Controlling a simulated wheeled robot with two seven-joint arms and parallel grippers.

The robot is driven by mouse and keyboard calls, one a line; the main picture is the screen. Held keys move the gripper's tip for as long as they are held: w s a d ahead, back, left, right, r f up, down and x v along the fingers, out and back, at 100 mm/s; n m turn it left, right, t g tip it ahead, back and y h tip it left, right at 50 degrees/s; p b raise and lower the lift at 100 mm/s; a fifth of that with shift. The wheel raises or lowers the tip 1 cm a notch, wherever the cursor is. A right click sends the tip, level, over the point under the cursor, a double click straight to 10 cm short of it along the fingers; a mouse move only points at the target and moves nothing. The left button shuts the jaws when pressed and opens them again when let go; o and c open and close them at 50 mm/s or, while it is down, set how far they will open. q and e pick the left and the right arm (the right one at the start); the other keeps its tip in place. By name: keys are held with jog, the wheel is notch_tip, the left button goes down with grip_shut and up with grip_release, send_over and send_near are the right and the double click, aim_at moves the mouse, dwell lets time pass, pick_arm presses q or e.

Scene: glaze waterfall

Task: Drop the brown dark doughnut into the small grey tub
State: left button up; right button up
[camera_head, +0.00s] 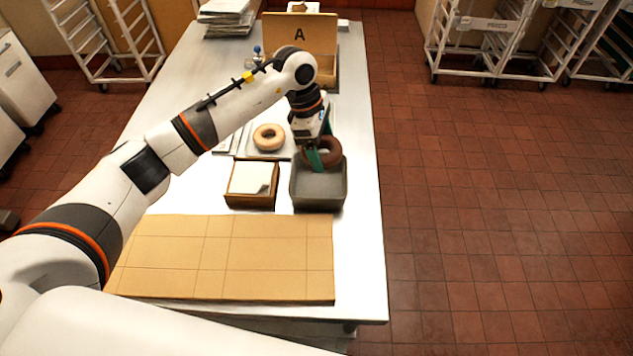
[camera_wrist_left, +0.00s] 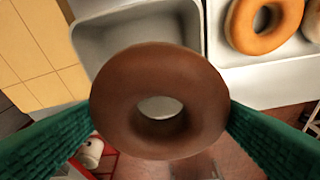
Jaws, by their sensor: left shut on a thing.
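The brown dark doughnut (camera_head: 327,153) is held by my left gripper (camera_head: 318,152) above the far part of the small grey tub (camera_head: 319,189). In the left wrist view the doughnut (camera_wrist_left: 160,72) fills the middle, its outer sides between the two green fingers (camera_wrist_left: 160,122). The grey tub (camera_wrist_left: 137,22) shows behind it there, with a bare inside where it can be seen. The doughnut covers part of the tub's rim in both views. My right gripper is in neither view.
A plain doughnut (camera_head: 269,137) lies on a pale tray left of the gripper. A wooden box with white papers (camera_head: 250,182) stands beside the tub. A tan gridded board (camera_head: 230,258) covers the near table. A box marked A (camera_head: 300,35) stands behind.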

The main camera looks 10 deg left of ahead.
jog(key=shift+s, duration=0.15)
pick_arm(q)
jog(key=o, duration=0.9)
jog(key=b+v, duration=0.3)
jog(key=v, duration=0.9)
jog(key=shift+b, duration=0.3)
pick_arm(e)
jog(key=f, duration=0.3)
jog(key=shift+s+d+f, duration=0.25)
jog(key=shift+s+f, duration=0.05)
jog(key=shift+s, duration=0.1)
pick_arm(q)
jog(key=shift+r, duration=0.1)
